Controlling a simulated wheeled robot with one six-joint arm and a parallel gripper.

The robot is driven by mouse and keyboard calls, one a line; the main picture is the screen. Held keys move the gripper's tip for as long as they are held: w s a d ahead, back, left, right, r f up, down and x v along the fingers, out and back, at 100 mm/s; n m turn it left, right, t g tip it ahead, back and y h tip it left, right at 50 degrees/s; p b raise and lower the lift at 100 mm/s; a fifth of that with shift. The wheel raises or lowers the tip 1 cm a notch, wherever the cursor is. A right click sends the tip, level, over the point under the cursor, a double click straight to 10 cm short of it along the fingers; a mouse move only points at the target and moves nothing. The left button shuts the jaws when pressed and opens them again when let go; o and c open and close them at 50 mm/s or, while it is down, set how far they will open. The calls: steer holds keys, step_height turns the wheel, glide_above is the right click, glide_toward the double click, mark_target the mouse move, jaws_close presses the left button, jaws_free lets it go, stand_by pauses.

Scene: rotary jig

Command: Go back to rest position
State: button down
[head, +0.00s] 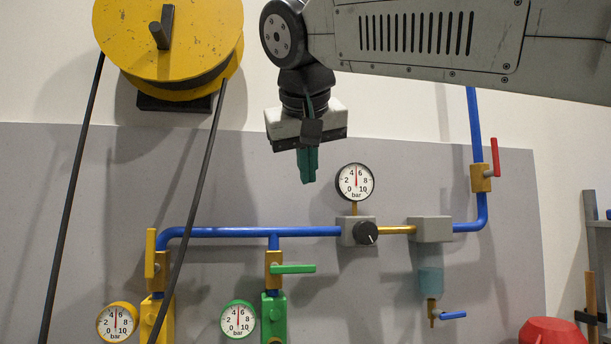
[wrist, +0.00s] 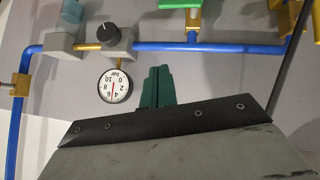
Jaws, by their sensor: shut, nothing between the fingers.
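My gripper (head: 307,166) hangs from my arm near the top middle of the head view, fingers pointing down. Its two green fingers are closed together with nothing between them. In the head view it is in front of the grey wall panel (head: 400,165), up and left of the black-rimmed bar gauge (head: 354,182). In the wrist view the shut fingers (wrist: 157,87) show beside that gauge (wrist: 115,86), which appears upside down. No contact between the fingers and the pipework can be seen.
Blue pipes (head: 262,232) cross the panel, with a black knob (head: 366,233), a green-handled valve (head: 292,269), a yellow-handled valve (head: 150,255) and a red-handled valve (head: 495,157). A yellow drum (head: 180,35) with dark belts is upper left. A red object (head: 553,331) is lower right.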

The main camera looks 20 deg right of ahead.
stand_by(0.4)
steer(key=s+f+n+g+y, duration=0.2)
steer(key=s+f+n+g, duration=0.15)
steer(key=f, duration=1.55)
steer(key=s+d+f+m+g+y, duration=0.1)
steer(key=s+d+f+g, duration=0.1)
steer(key=s+f, duration=0.6)
steer(key=s+d+f+m+g, duration=0.1)
steer(key=s+d+f, duration=0.3)
steer(key=s+f, duration=0.5)
step_height(320, 180, down, 5)
steer(key=shift+d+f+m+g+y, duration=0.15)
steer(key=shift+d+m+g+y, duration=0.2)
steer(key=shift+d+y, duration=0.05)
